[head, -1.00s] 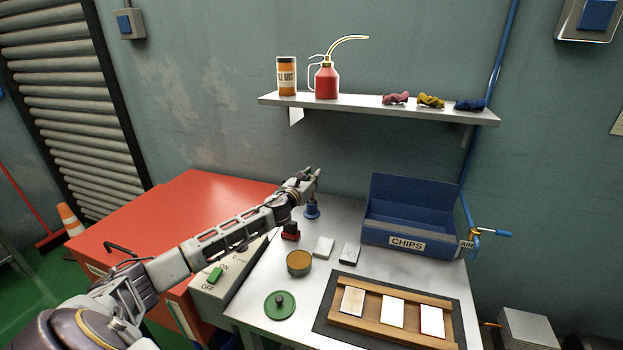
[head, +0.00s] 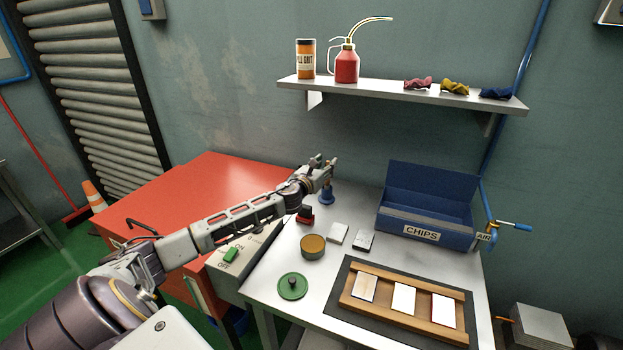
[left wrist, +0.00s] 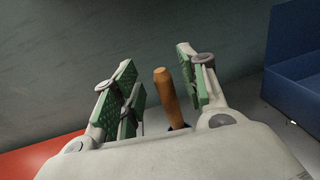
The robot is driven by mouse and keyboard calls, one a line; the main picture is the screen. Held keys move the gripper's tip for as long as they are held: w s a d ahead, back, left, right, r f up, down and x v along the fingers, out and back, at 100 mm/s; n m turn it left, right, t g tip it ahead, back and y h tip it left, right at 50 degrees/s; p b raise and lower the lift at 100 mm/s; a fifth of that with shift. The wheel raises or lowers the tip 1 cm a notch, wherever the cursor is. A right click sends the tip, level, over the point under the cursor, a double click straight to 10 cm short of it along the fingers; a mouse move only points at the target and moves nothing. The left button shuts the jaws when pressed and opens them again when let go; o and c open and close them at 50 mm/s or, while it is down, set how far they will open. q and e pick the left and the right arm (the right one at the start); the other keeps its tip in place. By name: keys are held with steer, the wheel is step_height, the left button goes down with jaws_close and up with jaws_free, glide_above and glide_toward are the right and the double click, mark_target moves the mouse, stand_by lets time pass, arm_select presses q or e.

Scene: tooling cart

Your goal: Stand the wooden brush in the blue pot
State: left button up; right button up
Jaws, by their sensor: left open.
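The blue pot (head: 327,196) stands at the back left of the metal worktop, with my left gripper (head: 325,163) just above it. In the left wrist view, the wooden brush (left wrist: 166,92) shows as an upright, slightly tilted wooden handle between the open green-padded fingers of my left gripper (left wrist: 158,90). Its lower end meets a dark blue edge, which looks like the pot. The pads look clear of the handle on both sides. The brush's lower part is hidden. My right gripper is out of view.
The blue chips bin (head: 424,220) stands to the right of the pot. A red-and-black block (head: 306,215), an amber-topped tin (head: 313,247) and a green lid (head: 292,286) lie nearer. A wooden tray (head: 372,311) is at front right. A shelf (head: 390,93) hangs above.

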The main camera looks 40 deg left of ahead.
arm_select(q)
steer(key=s+d, duration=0.1)
steer(key=s, duration=0.8)
steer(key=shift+s, duration=0.3)
stand_by(0.7)
stand_by(1.4)
steer(key=shift+r, duration=0.15)
